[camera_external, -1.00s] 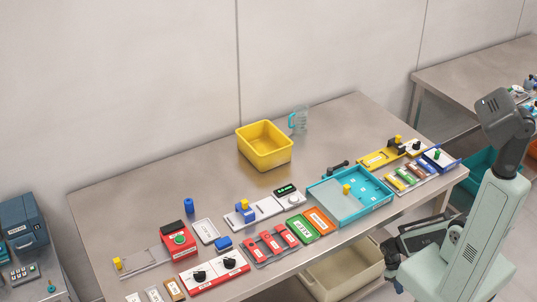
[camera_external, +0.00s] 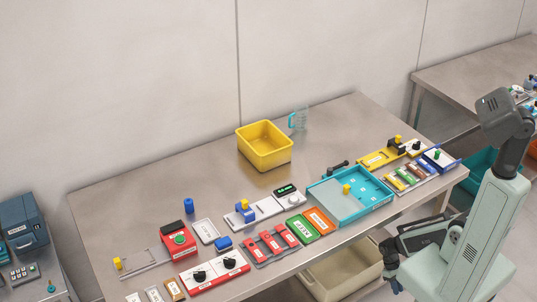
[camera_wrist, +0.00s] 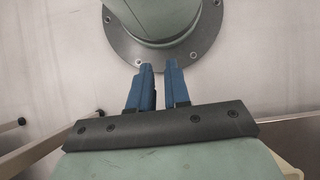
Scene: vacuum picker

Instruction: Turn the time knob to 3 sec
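A red and white panel (camera_external: 214,281) with two black knobs lies at the front left of the bench; one black knob (camera_external: 199,275) is on its left and the other black knob (camera_external: 229,262) on its right. Their labels and pointer settings are too small to read, so I cannot tell which is the time knob. In the wrist view my gripper (camera_wrist: 159,67) shows two blue fingers with a gap between them, empty. In the external view my arm is folded at the lower right, off the bench's front edge and well away from the panel; the fingertips are not clear there.
Right of the panel are red switches (camera_external: 270,245), green and orange blocks, and a teal tray (camera_external: 375,190). A red box with a green button (camera_external: 179,239) stands behind the panel. A yellow bin (camera_external: 265,150) stands further back. The bench's back left is clear.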

